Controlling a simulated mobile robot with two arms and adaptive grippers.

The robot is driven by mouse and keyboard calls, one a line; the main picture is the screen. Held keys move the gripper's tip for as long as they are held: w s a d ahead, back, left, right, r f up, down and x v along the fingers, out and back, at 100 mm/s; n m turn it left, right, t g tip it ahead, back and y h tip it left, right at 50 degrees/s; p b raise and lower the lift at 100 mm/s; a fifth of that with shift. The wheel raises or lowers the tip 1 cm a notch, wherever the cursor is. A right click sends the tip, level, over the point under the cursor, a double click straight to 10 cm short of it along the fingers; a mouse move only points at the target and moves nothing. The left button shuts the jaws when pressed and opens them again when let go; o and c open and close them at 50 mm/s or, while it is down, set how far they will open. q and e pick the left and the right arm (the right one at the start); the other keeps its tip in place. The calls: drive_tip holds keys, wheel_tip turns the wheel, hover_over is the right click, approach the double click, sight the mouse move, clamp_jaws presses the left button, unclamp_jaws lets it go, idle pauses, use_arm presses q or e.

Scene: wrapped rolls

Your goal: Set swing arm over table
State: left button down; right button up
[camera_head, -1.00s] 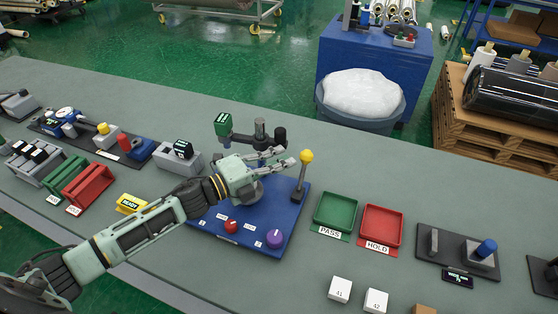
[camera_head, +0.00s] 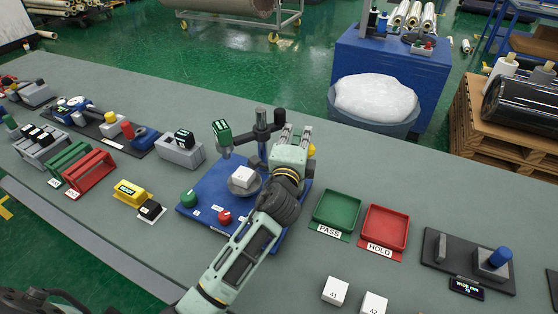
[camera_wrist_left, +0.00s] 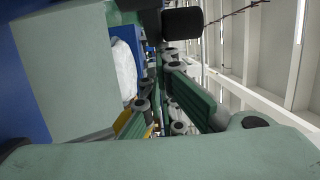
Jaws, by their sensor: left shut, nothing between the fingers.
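The swing arm has a green head (camera_head: 222,132) and joins a dark upright post (camera_head: 262,130) at the back of a blue base (camera_head: 205,198). The small round table (camera_head: 235,189) on the base carries a white block (camera_head: 243,176). The green head hangs behind and left of the round table, not above it. My left gripper (camera_head: 293,133) is shut and empty, just right of the post, pointing away over the base's right side. Whether it touches the post or arm cannot be told. It hides much of the yellow-knobbed lever (camera_head: 311,150). My right gripper is not seen.
Green (camera_head: 189,199) and red (camera_head: 225,216) buttons sit on the base front. The green PASS tray (camera_head: 337,208) and red HOLD tray (camera_head: 385,228) lie to the right. A yellow READY display (camera_head: 129,192) stands left.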

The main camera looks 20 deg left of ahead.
use_arm(q)
drive_tip(key=w+y+b, duration=0.1)
drive_tip(key=w+a+n+y, duration=0.1)
drive_tip(key=w+a+n+y+b, duration=0.1)
drive_tip(key=shift+w+g+b, duration=0.3)
drive_tip(key=shift+w+b, duration=0.05)
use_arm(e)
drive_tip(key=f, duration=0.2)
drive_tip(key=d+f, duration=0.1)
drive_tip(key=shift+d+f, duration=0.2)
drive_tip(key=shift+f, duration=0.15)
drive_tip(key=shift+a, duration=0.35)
use_arm(q)
drive_tip(key=v, duration=1.2)
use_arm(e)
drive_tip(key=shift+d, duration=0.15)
use_arm(q)
drive_tip(key=shift+r, duration=0.1)
